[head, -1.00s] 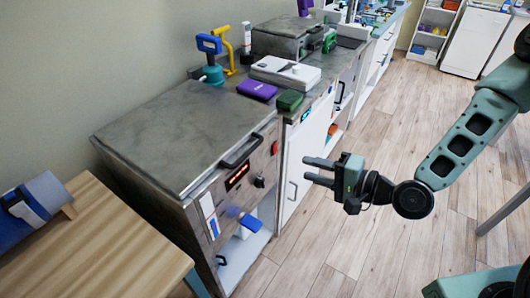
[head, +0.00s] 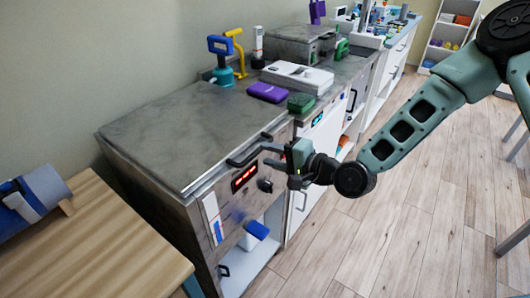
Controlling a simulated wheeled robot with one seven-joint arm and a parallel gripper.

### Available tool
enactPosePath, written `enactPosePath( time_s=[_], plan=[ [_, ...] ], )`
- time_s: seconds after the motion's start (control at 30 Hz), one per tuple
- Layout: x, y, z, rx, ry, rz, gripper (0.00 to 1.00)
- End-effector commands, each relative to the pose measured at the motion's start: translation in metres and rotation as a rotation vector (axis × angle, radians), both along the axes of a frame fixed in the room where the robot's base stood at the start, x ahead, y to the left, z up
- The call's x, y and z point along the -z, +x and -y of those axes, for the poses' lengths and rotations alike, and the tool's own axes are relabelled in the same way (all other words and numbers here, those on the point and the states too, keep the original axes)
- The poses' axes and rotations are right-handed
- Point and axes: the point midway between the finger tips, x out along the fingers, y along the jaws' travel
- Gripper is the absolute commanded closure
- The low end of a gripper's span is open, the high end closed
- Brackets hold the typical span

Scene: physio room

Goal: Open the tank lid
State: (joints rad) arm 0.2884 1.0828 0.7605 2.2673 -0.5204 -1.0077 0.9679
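The tank is a grey metal cabinet with a flat, closed lid (head: 175,135) on top. A dark bar handle (head: 248,153) runs along the lid's front edge. My gripper (head: 270,156) is at the right end of this handle, fingers pointing left toward the tank. The fingers look apart, one above the other. They overlap the handle's end in the picture, and I cannot tell whether they touch it. A red lit display (head: 244,177) and a dark knob (head: 265,185) sit on the front below the handle.
A purple box (head: 267,92), a green box (head: 301,102) and a white device (head: 297,77) stand behind the lid on the right. A blue-handled pump (head: 221,62) stands at the back. A wooden table (head: 110,240) is front left.

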Motion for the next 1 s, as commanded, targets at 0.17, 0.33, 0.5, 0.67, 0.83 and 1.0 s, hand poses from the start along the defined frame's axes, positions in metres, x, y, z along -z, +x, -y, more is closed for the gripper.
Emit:
enactPosePath(
  time_s=[0.17, 0.33, 0.5, 0.67, 0.83, 1.0],
  plan=[
    [0.004, 0.011, -0.014, -0.001, 0.000, -0.002, 0.66],
    [0.005, 0.014, -0.018, 0.000, 0.000, 0.000, 0.66],
    [0.005, 0.014, -0.018, 0.000, 0.000, 0.000, 0.66],
    [0.005, 0.014, -0.018, 0.000, -0.001, -0.001, 0.99],
    [0.005, 0.014, -0.018, 0.000, -0.001, -0.001, 1.00],
    [-0.002, 0.014, -0.018, 0.000, -0.009, -0.007, 1.00]
  ],
)
